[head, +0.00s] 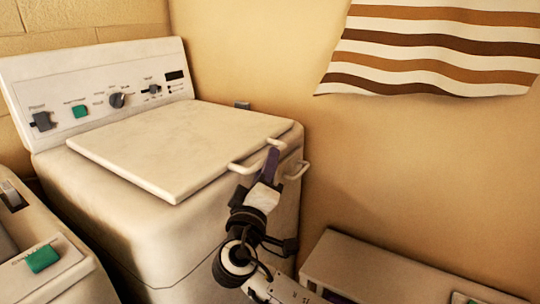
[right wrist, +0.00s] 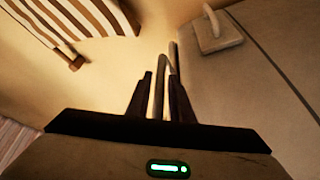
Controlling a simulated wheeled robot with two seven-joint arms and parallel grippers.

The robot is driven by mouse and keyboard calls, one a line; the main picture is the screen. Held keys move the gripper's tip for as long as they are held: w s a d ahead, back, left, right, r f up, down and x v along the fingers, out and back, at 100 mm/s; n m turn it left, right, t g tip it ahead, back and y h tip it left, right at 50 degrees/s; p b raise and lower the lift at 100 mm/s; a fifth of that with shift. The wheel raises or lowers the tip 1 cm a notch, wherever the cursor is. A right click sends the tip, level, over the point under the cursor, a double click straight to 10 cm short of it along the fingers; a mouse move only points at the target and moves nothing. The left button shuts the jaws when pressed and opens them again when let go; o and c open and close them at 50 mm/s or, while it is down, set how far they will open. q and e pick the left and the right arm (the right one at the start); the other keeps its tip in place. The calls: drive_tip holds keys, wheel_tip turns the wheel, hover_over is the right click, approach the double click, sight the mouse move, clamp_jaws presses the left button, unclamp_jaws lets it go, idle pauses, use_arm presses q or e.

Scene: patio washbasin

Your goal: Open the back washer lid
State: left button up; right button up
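The back washer (head: 170,225) is a worn white top-loader with its lid (head: 185,140) lying flat and closed. A white loop handle (head: 240,168) sits on the lid's front right corner. A second loop handle (head: 302,170) sticks out from the body beside it. My right gripper (head: 271,163) is at this corner, between the two handles in the head view. In the right wrist view, my right gripper (right wrist: 160,85) has its dark fingers parted, with a thin pale bar (right wrist: 159,100) between them. Contact with the bar cannot be told. My left gripper is out of view.
A control panel (head: 105,90) rises behind the lid. Another appliance (head: 60,275) with a green button stands at the front left. A low pale bench (head: 365,265) is at the lower right. A striped cloth (head: 435,45) hangs on the wall.

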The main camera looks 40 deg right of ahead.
drive_tip(key=shift+x, duration=1.2)
clamp_jaws()
